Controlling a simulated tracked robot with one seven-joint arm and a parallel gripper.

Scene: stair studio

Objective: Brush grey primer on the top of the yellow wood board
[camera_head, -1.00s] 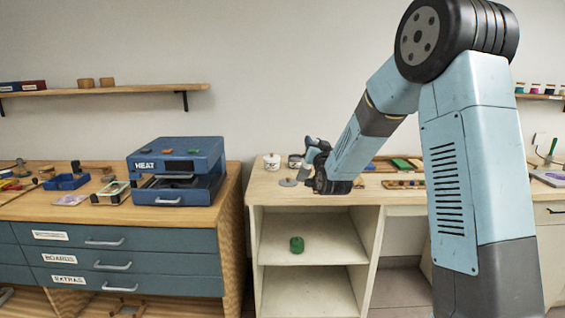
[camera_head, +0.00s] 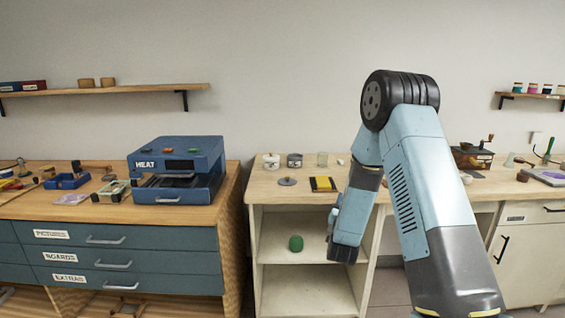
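The yellow board (camera_head: 323,183) lies flat on the pale workbench, with dark strips along its left and right sides. No grey coat can be made out on its yellow top. Two small cans stand behind it: a white one (camera_head: 271,162) and a grey one (camera_head: 294,161). I cannot tell which holds primer. No brush can be made out. My gripper (camera_head: 333,218) is low in front of the bench, right of and below the board, apart from it. My arm hides most of it, so its fingers and any held thing cannot be made out.
A grey disc (camera_head: 287,181) lies left of the board, and a clear jar (camera_head: 322,159) stands behind it. A green object (camera_head: 296,243) sits on the open shelf below. The blue HEAT machine (camera_head: 178,168) stands on the left cabinet.

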